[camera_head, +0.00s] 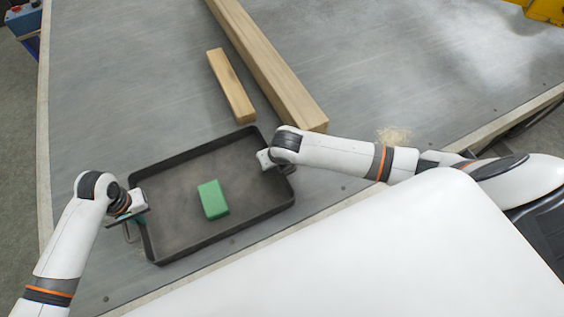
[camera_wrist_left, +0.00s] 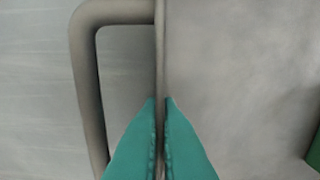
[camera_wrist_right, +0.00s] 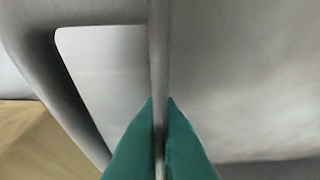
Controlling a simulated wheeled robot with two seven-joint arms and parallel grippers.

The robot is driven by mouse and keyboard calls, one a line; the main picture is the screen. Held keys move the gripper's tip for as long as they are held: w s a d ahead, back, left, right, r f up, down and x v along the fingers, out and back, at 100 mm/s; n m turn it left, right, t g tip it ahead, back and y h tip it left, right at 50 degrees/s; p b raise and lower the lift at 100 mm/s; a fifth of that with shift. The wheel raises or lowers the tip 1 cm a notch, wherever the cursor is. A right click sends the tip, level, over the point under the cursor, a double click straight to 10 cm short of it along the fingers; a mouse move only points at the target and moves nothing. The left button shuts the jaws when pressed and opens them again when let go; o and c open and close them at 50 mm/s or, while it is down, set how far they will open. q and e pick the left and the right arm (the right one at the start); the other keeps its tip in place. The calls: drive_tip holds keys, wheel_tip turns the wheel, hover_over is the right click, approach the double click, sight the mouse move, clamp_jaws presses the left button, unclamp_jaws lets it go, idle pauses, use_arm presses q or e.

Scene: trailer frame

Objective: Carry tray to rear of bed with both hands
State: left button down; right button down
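The dark rectangular tray (camera_head: 180,249) lies on the grey bed near its front edge, with a green block (camera_head: 213,199) inside. My left gripper (camera_head: 137,215) is at the tray's left side. In the left wrist view its teal fingers (camera_wrist_left: 160,135) are closed on the tray's thin wall, beside a loop handle (camera_wrist_left: 90,80). My right gripper (camera_head: 266,166) is at the tray's right side, partly hidden by its wrist. In the right wrist view its teal fingers (camera_wrist_right: 160,135) are closed on the opposite wall, beside the other handle (camera_wrist_right: 50,80).
A long wooden beam (camera_head: 265,60) and a short wooden block (camera_head: 231,86) lie just beyond the tray. Sawdust (camera_head: 394,135) lies to the right. The grey bed (camera_head: 120,80) is clear at the upper left. A yellow object (camera_head: 548,10) stands at the upper right.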

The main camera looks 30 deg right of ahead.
use_arm(q)
drive_tip(key=c, duration=1.6)
unclamp_jaws()
drive_tip(key=shift+c, duration=0.2)
use_arm(e)
drive_tip(key=c, duration=1.6)
unclamp_jaws()
drive_tip(key=shift+c, duration=0.2)
drive_tip(key=v, duration=1.2)
use_arm(q)
wheel_tip(320, 180, up, 12)
drive_tip(key=shift+s+f, duration=0.1)
drive_tip(key=shift+f, duration=0.05)
use_arm(e)
drive_tip(key=shift+s+f, duration=0.1)
drive_tip(key=shift+s, duration=0.05)
